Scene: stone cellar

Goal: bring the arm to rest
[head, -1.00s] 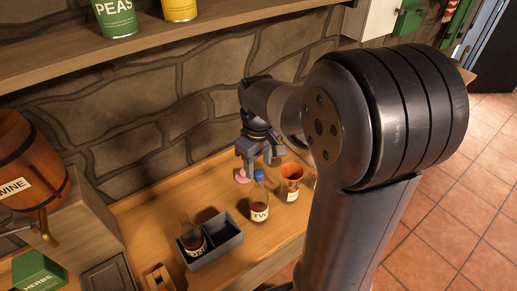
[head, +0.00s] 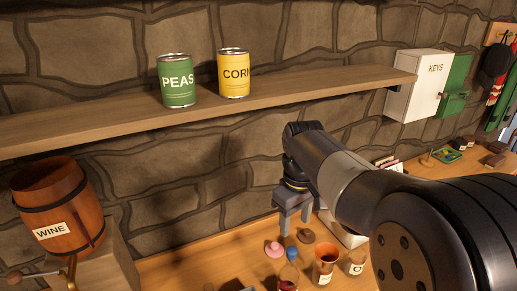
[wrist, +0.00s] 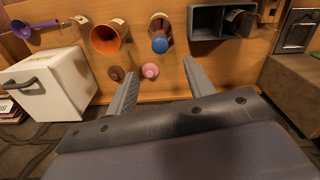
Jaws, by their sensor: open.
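My gripper (head: 294,222) is open and empty, with its fingers pointing down above the wooden counter in the head view. In the wrist view my gripper (wrist: 160,88) shows two spread fingers with nothing between them. Near it on the counter are a pink knobbed piece (head: 274,249), a blue-topped bottle (head: 289,272) and a brown knobbed piece (head: 306,236). My gripper appears clear of all of them.
A wooden shelf (head: 300,87) with a PEAS can (head: 177,82) and a CORN can (head: 233,74) runs along the stone wall. A WINE barrel (head: 58,205) stands left. An orange cup (head: 325,262) and a white box (wrist: 50,82) are near my gripper.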

